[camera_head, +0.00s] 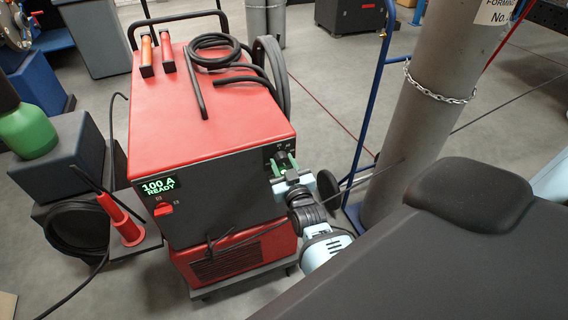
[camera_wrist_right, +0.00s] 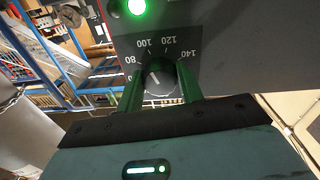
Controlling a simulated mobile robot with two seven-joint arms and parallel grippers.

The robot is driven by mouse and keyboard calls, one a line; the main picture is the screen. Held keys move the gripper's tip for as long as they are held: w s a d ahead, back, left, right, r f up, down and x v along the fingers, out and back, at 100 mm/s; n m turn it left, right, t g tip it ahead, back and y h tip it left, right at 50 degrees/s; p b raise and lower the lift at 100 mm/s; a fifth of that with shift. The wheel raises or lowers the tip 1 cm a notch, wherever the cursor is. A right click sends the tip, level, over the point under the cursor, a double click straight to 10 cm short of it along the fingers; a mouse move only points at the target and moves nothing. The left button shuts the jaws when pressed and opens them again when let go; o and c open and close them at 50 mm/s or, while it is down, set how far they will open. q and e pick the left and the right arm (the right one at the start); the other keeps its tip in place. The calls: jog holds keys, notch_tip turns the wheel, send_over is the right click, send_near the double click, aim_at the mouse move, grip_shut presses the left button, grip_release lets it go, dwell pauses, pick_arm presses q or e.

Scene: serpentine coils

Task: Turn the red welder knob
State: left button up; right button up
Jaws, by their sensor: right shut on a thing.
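The red welder (camera_head: 205,110) stands in the middle of the head view. Its dark front panel has a green display (camera_head: 158,186) reading "100 A READY". In the right wrist view, a dark round knob (camera_wrist_right: 158,79) sits on the panel inside a scale whose upside-down numbers include 80, 100, 120 and 140. A light mark on it points up and left, roughly toward 100. My right gripper (camera_wrist_right: 160,84) has its green fingers on both sides of the knob, shut on it. In the head view my right gripper (camera_head: 284,164) hides the knob. My left gripper is out of view.
A red switch (camera_head: 162,208) is low on the welder's front. Black cables and two torch handles (camera_head: 156,54) lie on its top. A grey gas cylinder (camera_head: 412,130) with a chain and a blue trolley frame (camera_head: 372,110) stand to the right. A red cone-shaped object (camera_head: 122,220) is at left.

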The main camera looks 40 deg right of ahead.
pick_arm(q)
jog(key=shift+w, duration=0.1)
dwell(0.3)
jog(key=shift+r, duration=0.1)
pick_arm(e)
jog(key=o, duration=1)
